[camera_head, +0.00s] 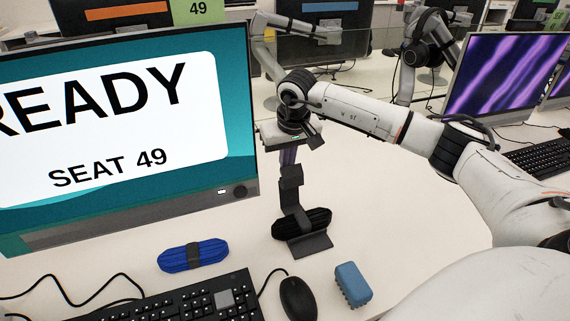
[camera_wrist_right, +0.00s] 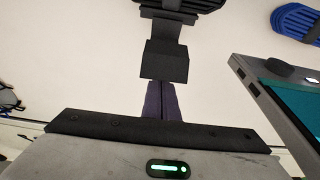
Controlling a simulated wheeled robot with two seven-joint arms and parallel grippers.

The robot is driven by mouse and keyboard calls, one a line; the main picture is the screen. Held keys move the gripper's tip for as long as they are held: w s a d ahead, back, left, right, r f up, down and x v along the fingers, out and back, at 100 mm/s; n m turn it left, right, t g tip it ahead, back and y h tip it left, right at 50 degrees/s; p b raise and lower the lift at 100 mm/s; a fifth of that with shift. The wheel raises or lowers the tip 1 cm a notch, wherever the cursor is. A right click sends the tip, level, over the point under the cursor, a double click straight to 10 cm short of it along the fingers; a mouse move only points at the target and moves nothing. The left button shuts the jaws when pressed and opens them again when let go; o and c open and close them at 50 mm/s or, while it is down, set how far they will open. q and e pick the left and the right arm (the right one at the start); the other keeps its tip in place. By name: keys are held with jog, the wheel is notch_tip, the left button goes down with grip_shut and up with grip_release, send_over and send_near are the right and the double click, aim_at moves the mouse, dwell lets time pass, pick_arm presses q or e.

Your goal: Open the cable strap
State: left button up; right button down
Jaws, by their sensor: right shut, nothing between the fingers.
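A black cable bundle (camera_head: 317,222) lies on the white desk in the head view, and its end shows at the top of the right wrist view (camera_wrist_right: 168,14). A dark strap (camera_head: 291,181) crosses it; a wider tab stands above it, also seen in the wrist view (camera_wrist_right: 164,61). A flat dark piece (camera_head: 312,246) lies in front of the bundle; I cannot tell whether it belongs to the strap. My right gripper (camera_head: 289,158) points down, shut, with its purplish fingers (camera_wrist_right: 162,100) at the tab. Whether they touch it is unclear. My left gripper is not in view.
A blue cable bundle (camera_head: 193,255) with a dark band lies left of the black one. A monitor (camera_head: 110,130) stands close on the left. A keyboard (camera_head: 200,301), mouse (camera_head: 298,299) and blue block (camera_head: 353,284) are in front. The desk right of the bundle is clear.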

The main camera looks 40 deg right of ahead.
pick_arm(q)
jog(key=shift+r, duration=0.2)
pick_arm(e)
jog(key=shift+s+a+r, duration=0.1)
jog(key=shift+s, duration=0.2)
